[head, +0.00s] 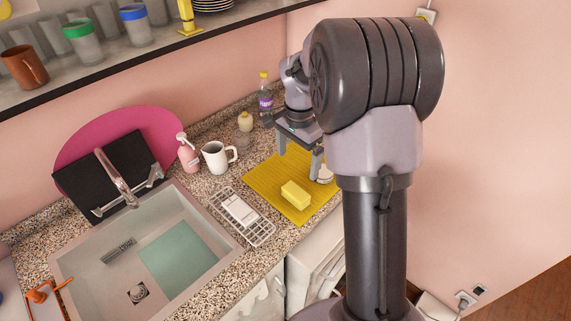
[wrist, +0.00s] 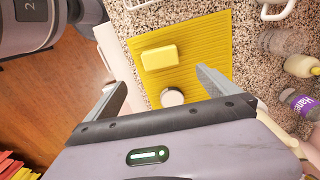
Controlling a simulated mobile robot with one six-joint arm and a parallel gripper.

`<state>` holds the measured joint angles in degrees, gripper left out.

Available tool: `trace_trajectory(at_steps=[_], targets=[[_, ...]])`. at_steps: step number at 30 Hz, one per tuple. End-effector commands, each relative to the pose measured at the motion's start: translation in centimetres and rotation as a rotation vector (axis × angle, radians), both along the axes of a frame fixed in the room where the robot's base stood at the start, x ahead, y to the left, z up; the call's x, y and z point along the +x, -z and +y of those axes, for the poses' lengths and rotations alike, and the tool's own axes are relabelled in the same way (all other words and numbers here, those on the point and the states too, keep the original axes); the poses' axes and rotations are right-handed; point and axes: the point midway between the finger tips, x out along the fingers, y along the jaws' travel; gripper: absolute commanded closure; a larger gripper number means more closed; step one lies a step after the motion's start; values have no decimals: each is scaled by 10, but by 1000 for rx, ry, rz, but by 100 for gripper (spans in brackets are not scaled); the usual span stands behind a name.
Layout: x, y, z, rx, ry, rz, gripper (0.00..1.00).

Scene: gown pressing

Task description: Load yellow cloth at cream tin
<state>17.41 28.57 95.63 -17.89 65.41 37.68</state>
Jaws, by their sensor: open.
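A yellow block (head: 295,194), which looks like a folded cloth or sponge, lies on a flat, ridged yellow mat (head: 262,178) on the counter. It also shows in the wrist view (wrist: 159,57). A small, round, pale thing, likely the cream tin (head: 325,173), is on the mat beside the block; its round top shows in the wrist view (wrist: 172,97). My gripper (head: 300,156) is open and empty above the mat, its fingers pointing down. In the wrist view my gripper's fingers (wrist: 159,78) are spread on either side of the tin and block.
A wire rack (head: 253,229) and the sink (head: 72,262) lie left of the mat. A white mug (head: 213,158), a pink soap bottle (head: 188,157), a small glass jar (head: 245,121) and a purple-labelled bottle (head: 265,100) stand behind. A shelf (head: 110,68) hangs above.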

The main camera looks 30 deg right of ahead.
Motion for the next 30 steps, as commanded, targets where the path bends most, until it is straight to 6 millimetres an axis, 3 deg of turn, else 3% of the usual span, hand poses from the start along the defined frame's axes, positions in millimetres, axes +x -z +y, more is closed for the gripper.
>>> trace_trajectory(at_steps=[1,9,15,20,27,30], targets=[[-1,19,0,2,0,4,0],[-1,94,1,1,-3,3,0],[-1,133,1,2,-2,2,0],[0,145,1,1,-3,0,0],[0,145,1,1,-3,-1,0],[0,145,1,1,-3,-1,18]])
